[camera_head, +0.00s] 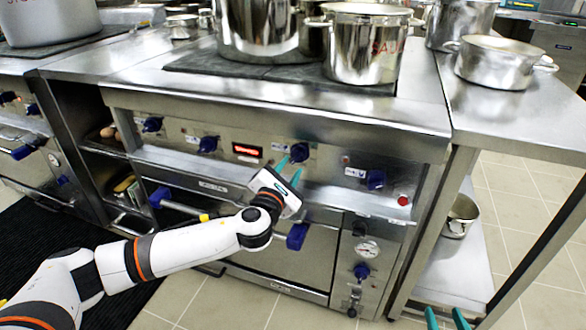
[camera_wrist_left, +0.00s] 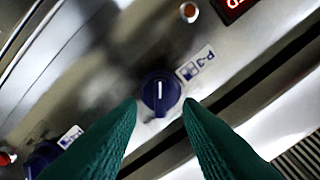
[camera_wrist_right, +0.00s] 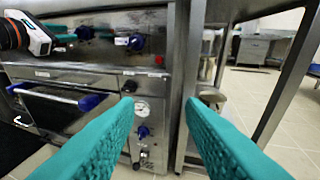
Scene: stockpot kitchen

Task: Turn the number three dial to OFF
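The dial third from the left on the stove's front panel, the number three dial (camera_head: 299,152), is a dark blue knob. In the left wrist view this dial (camera_wrist_left: 160,92) shows a white pointer mark, with a small label (camera_wrist_left: 195,65) beside it. My left gripper (camera_head: 288,170) is open just in front of it. Its green fingertips (camera_wrist_left: 160,104) lie on either side of the knob's lower part, with gaps showing. I cannot tell whether they touch it. My right gripper (camera_head: 446,318) is open and empty, low at the right; its fingers also show in the right wrist view (camera_wrist_right: 160,105).
Other blue dials (camera_head: 152,124), (camera_head: 208,144) and (camera_head: 376,179) sit along the panel. A red display (camera_head: 247,151) is left of the third dial, and a red button (camera_head: 404,200) is far right. An oven handle (camera_head: 297,236) is below. Steel pots (camera_head: 365,45) stand on top.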

